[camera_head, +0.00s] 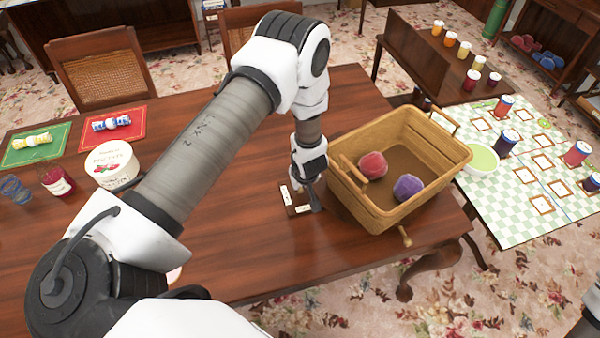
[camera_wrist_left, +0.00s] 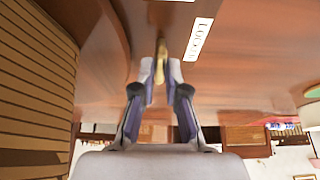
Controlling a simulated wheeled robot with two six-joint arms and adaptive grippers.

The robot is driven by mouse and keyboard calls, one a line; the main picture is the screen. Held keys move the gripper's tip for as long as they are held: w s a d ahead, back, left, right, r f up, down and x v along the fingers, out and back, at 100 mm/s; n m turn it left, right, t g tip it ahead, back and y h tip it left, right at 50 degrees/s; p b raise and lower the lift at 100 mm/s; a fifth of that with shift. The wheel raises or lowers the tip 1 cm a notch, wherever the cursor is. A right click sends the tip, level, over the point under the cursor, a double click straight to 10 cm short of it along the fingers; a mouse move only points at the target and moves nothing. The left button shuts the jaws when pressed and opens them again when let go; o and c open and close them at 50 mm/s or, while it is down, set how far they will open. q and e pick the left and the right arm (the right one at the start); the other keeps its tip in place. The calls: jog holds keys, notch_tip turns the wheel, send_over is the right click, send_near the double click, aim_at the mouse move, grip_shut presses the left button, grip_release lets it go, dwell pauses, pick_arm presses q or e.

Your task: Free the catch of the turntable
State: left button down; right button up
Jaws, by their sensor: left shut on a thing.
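A wooden crate (camera_head: 352,190) with slatted sides stands at the right end of the brown table; its slatted wall fills the left of the wrist view (camera_wrist_left: 32,95). Under it, a round brown edge, seemingly the turntable (camera_wrist_left: 108,35), shows in the wrist view. My left gripper (camera_head: 314,207) is low over the table, just left of the crate. In the wrist view, its fingers (camera_wrist_left: 160,78) are shut on a small tan lever, seemingly the catch (camera_wrist_left: 161,52). A white label (camera_wrist_left: 199,39) with partly readable lettering lies beside the lever. My right gripper is not in view.
A red ball (camera_head: 373,165) and a purple ball (camera_head: 407,187) lie in the crate. A wooden knob (camera_head: 405,236) sticks out at its front. A white tub (camera_head: 112,164), a red bottle (camera_head: 56,180) and mats stand left. A checked cloth (camera_head: 530,200) with jars lies right.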

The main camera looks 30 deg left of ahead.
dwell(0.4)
pick_arm(q)
jog(key=c, duration=1.2)
grip_release()
jog(key=v, duration=1.1)
jog(key=shift+r, duration=0.45)
